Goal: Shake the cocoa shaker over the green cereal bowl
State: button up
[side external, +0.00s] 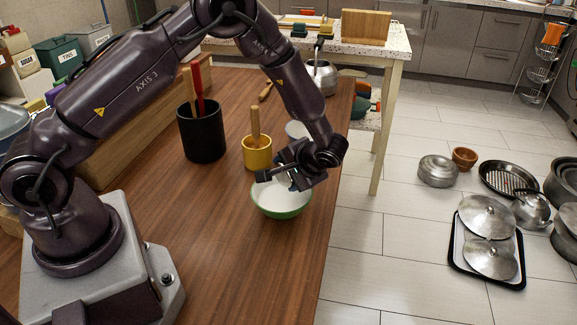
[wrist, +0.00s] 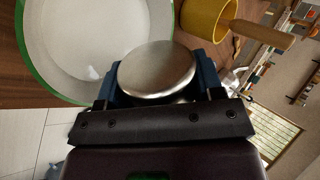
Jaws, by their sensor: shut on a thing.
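The green cereal bowl (side external: 280,211) stands on the wooden table near its right edge, with a white inside. It also shows at the upper left of the wrist view (wrist: 50,50), with a small pale patch on its inner surface. My gripper (side external: 288,180) is over the bowl in the side view, covering part of its rim. In the wrist view, my gripper's blue fingers (wrist: 157,78) are shut on the cocoa shaker, whose round metal end (wrist: 157,68) faces the camera. The shaker's body is mostly hidden, and I cannot tell its exact tilt.
A yellow pot (side external: 257,153) with a wooden handle stands just behind the bowl. The front of the table is clear. Pans and lids lie on the floor at right.

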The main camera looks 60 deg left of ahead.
jog(key=t, duration=0.1)
jog(key=n+t, duration=0.1)
jog(key=t, duration=0.1)
jog(key=n+t+y, duration=0.1)
jog(key=shift+r, duration=0.25)
dwell(0.3)
jog(key=shift+r, duration=1.15)
jog(key=shift+f, duration=1.15)
jog(key=shift+r, duration=0.15)
